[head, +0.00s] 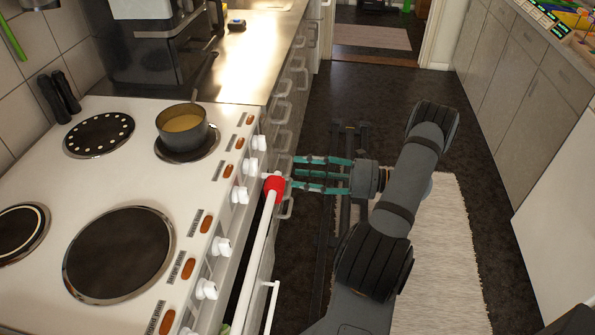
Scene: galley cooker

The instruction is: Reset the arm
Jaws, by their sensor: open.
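My gripper (298,174) has teal fingers and extends left from my grey arm, in the middle of the head view. Its fingers are spread apart and nothing shows between them. The fingertips are close to the red end (274,185) of the cooker's white front bar (258,245). I cannot tell whether they touch it. My arm is bent, with its elbow toward the upper right of the gripper.
A pale rug (440,250) lies on the dark floor; grey cabinets (520,70) stand at right.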

